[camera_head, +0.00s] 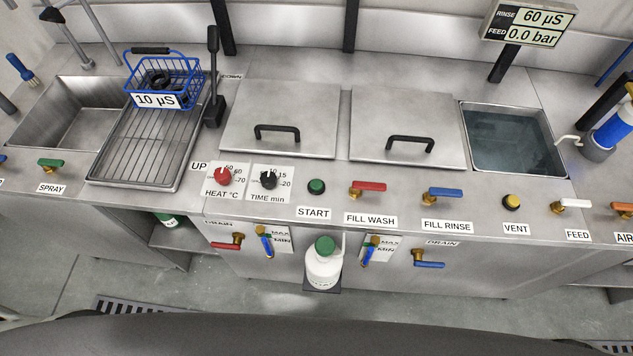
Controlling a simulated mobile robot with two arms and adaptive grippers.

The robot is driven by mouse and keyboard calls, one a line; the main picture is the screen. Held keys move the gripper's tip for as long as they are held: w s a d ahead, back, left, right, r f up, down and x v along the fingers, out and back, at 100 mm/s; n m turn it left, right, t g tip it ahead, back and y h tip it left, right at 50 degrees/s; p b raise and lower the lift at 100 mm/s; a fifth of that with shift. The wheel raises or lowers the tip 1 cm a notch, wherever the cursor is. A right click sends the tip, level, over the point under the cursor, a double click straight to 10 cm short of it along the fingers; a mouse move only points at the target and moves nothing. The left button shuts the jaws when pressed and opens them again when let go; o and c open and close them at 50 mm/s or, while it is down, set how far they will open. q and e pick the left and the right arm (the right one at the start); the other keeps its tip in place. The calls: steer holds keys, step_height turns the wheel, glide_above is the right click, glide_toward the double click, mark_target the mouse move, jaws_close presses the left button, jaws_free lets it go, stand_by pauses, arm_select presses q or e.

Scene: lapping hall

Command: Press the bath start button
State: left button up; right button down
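The bath start button is a round green button (317,186) in a dark ring on the steel counter's front strip. A label (313,213) reading START sits just below it. To its left are the red HEAT knob (223,177) and the black TIME knob (268,180). To its right is the red FILL WASH lever (368,187). Nothing covers the button. Neither of my grippers shows in the head view.
Two closed lids (280,112) (408,122) with black handles lie behind the button. A blue basket (160,72) stands on the rack at left. An open water-filled tank (512,140) is at right. A white bottle (323,265) with a green cap stands below the counter front.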

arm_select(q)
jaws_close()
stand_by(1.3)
